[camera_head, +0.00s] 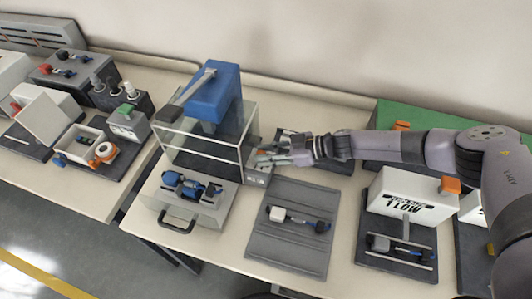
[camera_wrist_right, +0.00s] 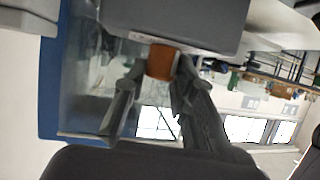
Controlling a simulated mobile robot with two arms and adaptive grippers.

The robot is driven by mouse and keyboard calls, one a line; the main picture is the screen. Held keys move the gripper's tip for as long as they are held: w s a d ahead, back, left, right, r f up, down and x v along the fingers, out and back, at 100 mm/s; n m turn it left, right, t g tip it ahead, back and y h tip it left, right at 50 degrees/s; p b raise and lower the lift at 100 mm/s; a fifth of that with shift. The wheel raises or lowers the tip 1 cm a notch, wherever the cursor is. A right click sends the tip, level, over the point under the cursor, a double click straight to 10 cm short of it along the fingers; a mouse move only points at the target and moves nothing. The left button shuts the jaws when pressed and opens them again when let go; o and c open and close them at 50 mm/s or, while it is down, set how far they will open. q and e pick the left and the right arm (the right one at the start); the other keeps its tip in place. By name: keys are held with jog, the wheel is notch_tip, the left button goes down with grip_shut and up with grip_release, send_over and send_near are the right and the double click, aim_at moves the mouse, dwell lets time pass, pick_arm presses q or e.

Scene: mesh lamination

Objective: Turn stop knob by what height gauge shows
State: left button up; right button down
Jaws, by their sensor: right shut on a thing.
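The blue press (camera_head: 213,95) stands inside a clear guard box on the middle table. My right gripper (camera_head: 272,157) reaches in from the right to the press's right side. In the right wrist view, its two fingers (camera_wrist_right: 158,72) are shut on an orange-brown knob (camera_wrist_right: 161,60), which sits under a grey block and appears to be the stop knob. In the head view the gripper mostly hides the knob. A white and blue tool with a dark end (camera_head: 296,218) lies on the grey mat; it may be the height gauge, but no reading is legible. My left gripper is out of view.
A grey drawer unit (camera_head: 178,207) with blue parts on top stands in front of the press. The grey mat (camera_head: 289,252) is in the middle front. A white box on a dark base (camera_head: 408,198) stands at right. A separate table with devices is at left.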

jog(key=c, duration=1.6)
grip_release()
jog(key=v, duration=1.2)
